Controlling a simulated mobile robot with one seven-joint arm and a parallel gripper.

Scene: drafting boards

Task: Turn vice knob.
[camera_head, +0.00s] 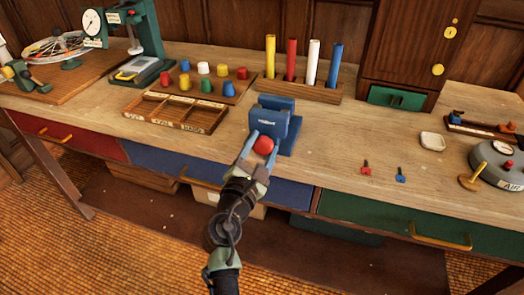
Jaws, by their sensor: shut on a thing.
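The blue vice (283,116) stands on the wooden bench near its front edge. Its red round knob (263,145) faces the front, towards me. My gripper (263,142) reaches up from below, with one finger on each side of the red knob, and it is shut on the knob. The sides of the knob are partly covered by the fingers. The knob's turn angle cannot be told.
A sorting tray (178,113) and a rack of coloured pegs (206,86) lie to the left. Behind stands a holder with coloured rods (301,88). Two small keys and a white dish (433,141) lie to the right. Drawers (262,186) are below the bench edge.

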